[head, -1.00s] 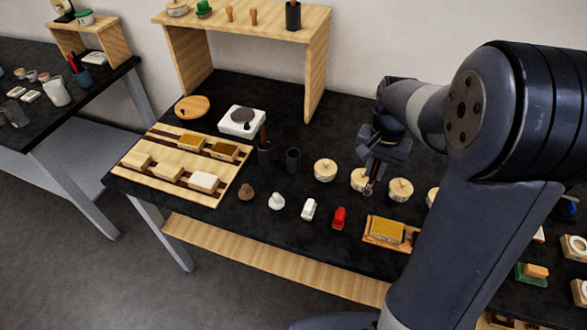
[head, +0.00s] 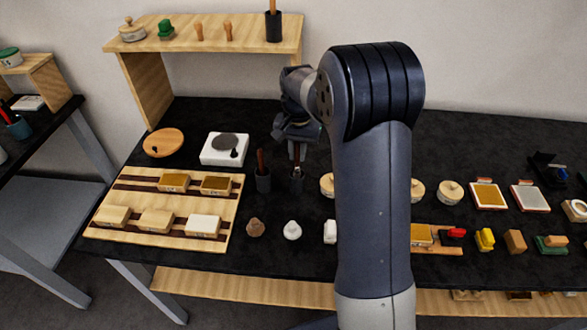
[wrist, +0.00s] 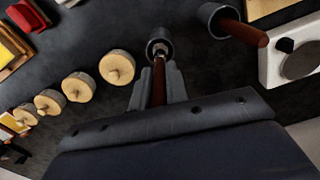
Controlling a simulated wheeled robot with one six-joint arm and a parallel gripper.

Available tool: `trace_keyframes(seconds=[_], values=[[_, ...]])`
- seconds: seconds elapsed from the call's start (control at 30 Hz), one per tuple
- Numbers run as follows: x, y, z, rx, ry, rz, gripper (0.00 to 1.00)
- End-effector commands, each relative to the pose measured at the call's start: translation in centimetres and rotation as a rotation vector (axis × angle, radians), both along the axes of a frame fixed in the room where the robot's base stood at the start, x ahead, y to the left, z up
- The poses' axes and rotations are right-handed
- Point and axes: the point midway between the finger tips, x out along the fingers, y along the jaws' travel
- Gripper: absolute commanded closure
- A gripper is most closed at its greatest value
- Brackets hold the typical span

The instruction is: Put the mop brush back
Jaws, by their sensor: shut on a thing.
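My gripper (head: 297,152) is shut on the brown handle of the mop brush (wrist: 159,78). It is above a dark cup (head: 297,184) on the black table. In the wrist view, the brush's metal ferrule points into the mouth of this cup (wrist: 160,43). The brush tip is hidden, and I cannot tell how deep it is or whether it touches the cup. A second dark cup (head: 263,182) stands just left, holding another brown-handled brush (head: 261,160); this cup also shows in the wrist view (wrist: 210,14).
A white square device (head: 225,149) and a wooden board with several blocks (head: 120,237) lie to the left. Round wooden-lidded jars (wrist: 117,67) are near the gripper. A wooden shelf (head: 140,85) stands behind, with a dark cup (head: 273,28) on top.

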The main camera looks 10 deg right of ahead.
Motion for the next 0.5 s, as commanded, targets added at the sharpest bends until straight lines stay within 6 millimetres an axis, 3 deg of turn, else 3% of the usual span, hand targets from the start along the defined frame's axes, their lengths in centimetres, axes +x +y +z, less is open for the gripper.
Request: trace_keyframes(seconds=[0.33,0.5], values=[[0.0,0.0,-4.2,0.000,0.003,0.000,1.00],[0.0,0.0,-5.1,0.000,-0.001,0.000,1.00]])
